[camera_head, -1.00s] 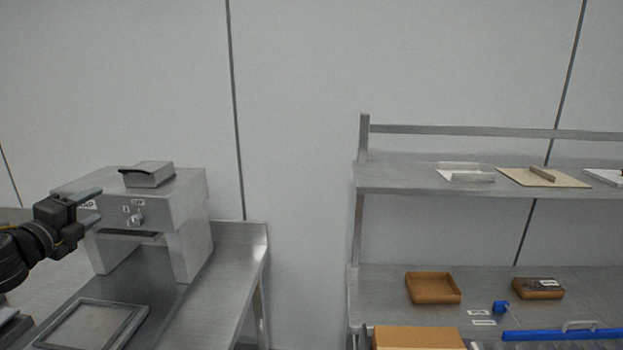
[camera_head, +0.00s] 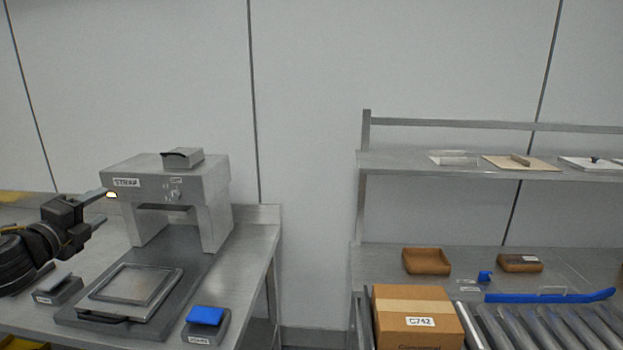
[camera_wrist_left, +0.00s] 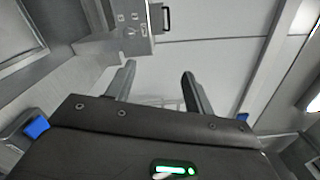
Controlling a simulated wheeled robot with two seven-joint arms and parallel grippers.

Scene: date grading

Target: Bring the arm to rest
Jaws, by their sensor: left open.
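My left gripper (camera_head: 102,208) comes in from the left in the head view, in front of the grey steamer-like machine (camera_head: 166,188) on the steel table. Its two fingers are spread with nothing between them. In the left wrist view the open fingers (camera_wrist_left: 158,88) point toward the wall, and the machine (camera_wrist_left: 125,22) shows at the upper left. My right gripper is in neither view.
A framed plate (camera_head: 135,284) lies before the machine. A small block with a blue top (camera_head: 206,316) stands at the table's front right. A taped cardboard box (camera_head: 418,318), a roller conveyor (camera_head: 545,325) and a steel shelf (camera_head: 400,166) are at right. A gap separates table and shelf.

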